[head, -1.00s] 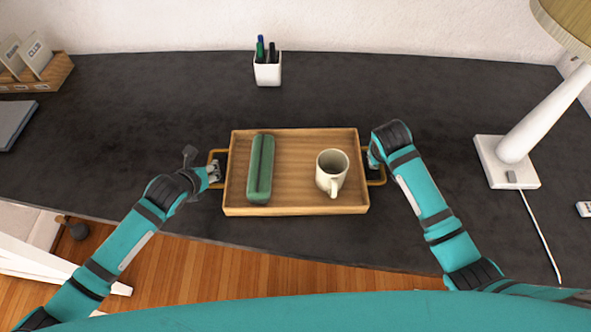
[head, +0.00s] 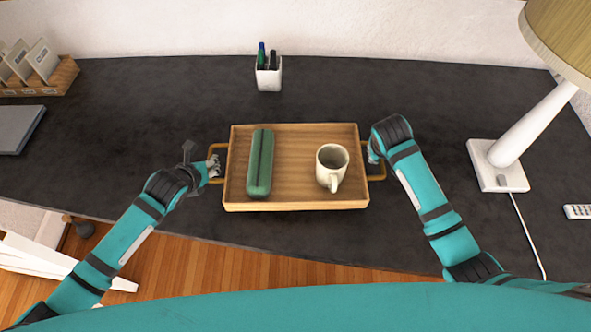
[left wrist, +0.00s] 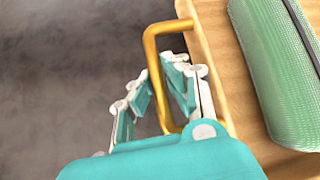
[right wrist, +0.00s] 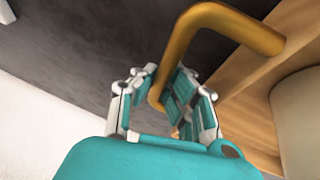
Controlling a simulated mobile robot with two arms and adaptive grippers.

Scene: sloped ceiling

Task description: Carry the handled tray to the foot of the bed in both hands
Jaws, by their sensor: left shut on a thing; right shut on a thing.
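The wooden tray (head: 295,204) is in the middle of the head view, over the dark desk, and looks level. A green case (head: 260,165) lies on its left part and a cream mug (head: 332,167) stands on its right part. My left gripper (head: 213,167) is shut on the tray's left brass handle; the handle runs between its fingers in the left wrist view (left wrist: 163,90). My right gripper (head: 374,158) is shut on the right brass handle, which shows between its fingers in the right wrist view (right wrist: 165,95). My right arm partly hides that handle in the head view.
A white pen cup (head: 268,76) stands behind the tray. A lamp (head: 500,170) with a cord and a remote (head: 577,212) are at the right. A card holder (head: 45,76) and a grey laptop-like slab (head: 18,128) are at the left. Wooden floor (head: 240,270) shows in front.

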